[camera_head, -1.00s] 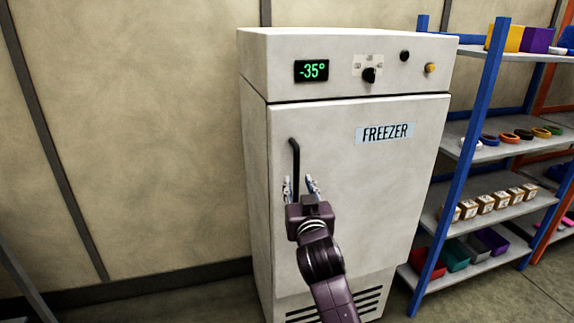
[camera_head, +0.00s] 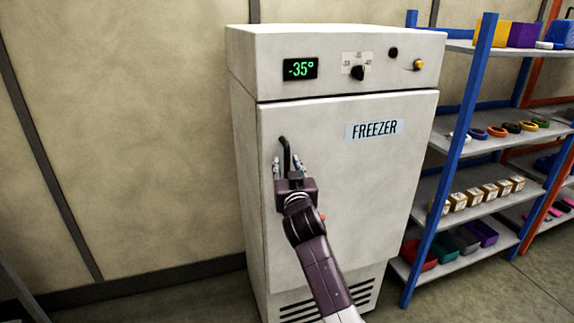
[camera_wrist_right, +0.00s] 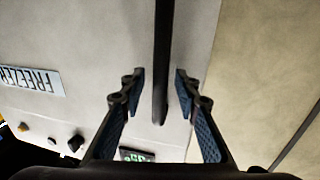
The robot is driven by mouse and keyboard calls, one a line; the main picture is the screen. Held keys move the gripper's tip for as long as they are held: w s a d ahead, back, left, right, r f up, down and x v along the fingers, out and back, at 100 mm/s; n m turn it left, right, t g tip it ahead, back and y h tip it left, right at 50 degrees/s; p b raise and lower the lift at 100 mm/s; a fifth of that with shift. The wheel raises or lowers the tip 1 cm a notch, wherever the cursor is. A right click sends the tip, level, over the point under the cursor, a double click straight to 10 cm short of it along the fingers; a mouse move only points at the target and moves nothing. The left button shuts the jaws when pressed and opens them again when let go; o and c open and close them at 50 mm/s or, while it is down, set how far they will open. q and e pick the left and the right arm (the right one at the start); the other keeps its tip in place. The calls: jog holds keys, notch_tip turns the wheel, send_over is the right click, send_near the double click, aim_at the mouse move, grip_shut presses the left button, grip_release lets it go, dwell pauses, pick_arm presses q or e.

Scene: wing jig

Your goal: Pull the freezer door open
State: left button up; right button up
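The white freezer (camera_head: 350,220) stands against the wall with its door shut. Its black vertical handle (camera_head: 285,148) is near the left edge of the door. My right gripper (camera_head: 288,163) is at the handle, its two fingers open on either side of it. In the right wrist view the handle (camera_wrist_right: 161,70) runs between the open fingertips (camera_wrist_right: 159,82), with a gap visible on both sides. The gripper hides the handle's lower part in the head view. My left gripper is not in view.
A blue-posted shelf rack (camera_head: 462,150) with bins, rings and small boxes stands close to the freezer's right side. The wall and floor to the left of the freezer are clear. A temperature display (camera_head: 300,68) reads -35°.

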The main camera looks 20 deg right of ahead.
jog(key=shift+c, duration=0.2)
grip_shut()
jog(key=shift+s, duration=0.1)
